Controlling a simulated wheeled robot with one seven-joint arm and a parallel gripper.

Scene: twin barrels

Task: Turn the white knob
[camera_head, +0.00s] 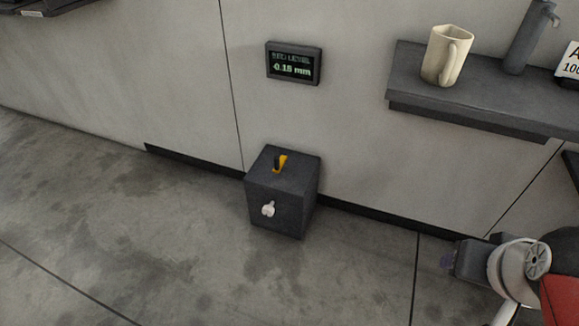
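The white knob (268,209) sticks out from the front face of a dark grey box (293,212) that stands on the floor against the wall. A yellow and black piece (281,163) stands up from the top of the same box. My gripper (447,261) is at the lower right, well apart from the box and the knob. Its fingers are small and dark in this view, and I cannot tell whether they are open or shut.
A small display (293,65) on the wall reads -0.18 mm. A dark shelf (480,106) at the upper right holds a cream mug (446,56) and a grey bottle-like thing (527,38). The concrete floor (150,240) left of and before the box is clear.

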